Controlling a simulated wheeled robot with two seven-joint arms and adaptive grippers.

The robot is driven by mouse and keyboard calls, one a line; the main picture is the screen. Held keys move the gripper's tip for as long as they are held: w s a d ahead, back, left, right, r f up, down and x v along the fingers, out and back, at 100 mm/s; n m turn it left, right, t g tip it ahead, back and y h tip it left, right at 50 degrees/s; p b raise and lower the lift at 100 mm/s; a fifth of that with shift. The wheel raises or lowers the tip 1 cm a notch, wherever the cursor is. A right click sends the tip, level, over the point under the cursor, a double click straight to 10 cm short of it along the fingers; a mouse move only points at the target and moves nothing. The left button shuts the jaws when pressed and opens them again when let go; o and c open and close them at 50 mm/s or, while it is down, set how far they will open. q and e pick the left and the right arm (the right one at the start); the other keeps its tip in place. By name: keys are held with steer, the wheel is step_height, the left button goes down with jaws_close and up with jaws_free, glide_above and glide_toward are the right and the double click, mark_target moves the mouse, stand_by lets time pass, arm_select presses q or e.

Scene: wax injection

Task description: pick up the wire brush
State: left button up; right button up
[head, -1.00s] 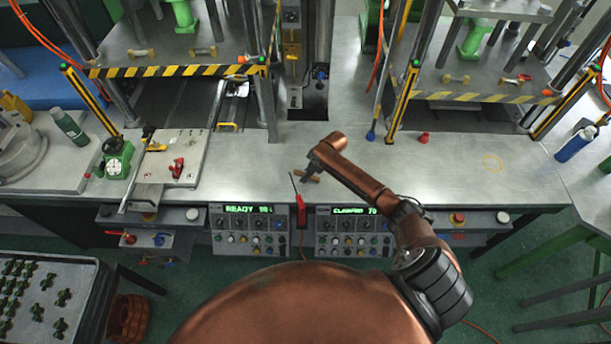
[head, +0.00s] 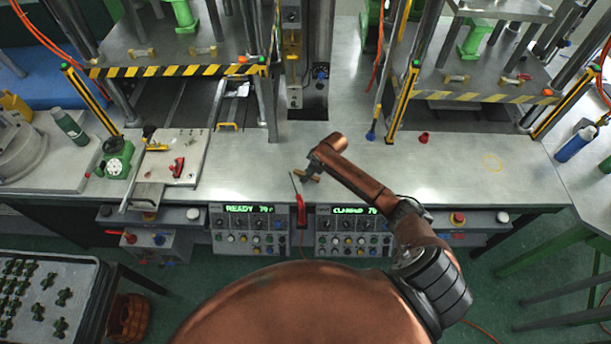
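The wire brush (head: 313,179), seen as a small brown wooden piece, lies at the front of the metal bench under my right gripper (head: 307,172). My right arm comes in from the right and its dark fingers point down over the brush. The fingers overlap the brush and hide part of it. The view is too small to tell whether they close on it or whether it is lifted. My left gripper is out of view.
A red-handled tool (head: 300,209) with a thin tip stands just left of the brush, at the bench's front edge. Control panels (head: 249,229) sit below the edge. Press posts (head: 402,103) rise behind. The bench right of my arm (head: 470,180) is mostly clear.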

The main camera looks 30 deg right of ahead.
mark_target(303, 173)
jaws_close()
steer(key=shift+r, duration=0.15)
stand_by(0.4)
step_height(303, 173, up, 4)
steer(key=shift+s+f+b, duration=0.1)
steer(key=shift+s+b, duration=0.05)
steer(key=shift+b, duration=0.35)
steer(key=s+a+r, duration=0.5)
steer(key=s+r, duration=0.4)
steer(key=s, duration=0.3)
steer(key=shift+s+r+b, duration=0.2)
steer(key=shift+s+b, duration=0.1)
steer(key=shift+s, duration=0.1)
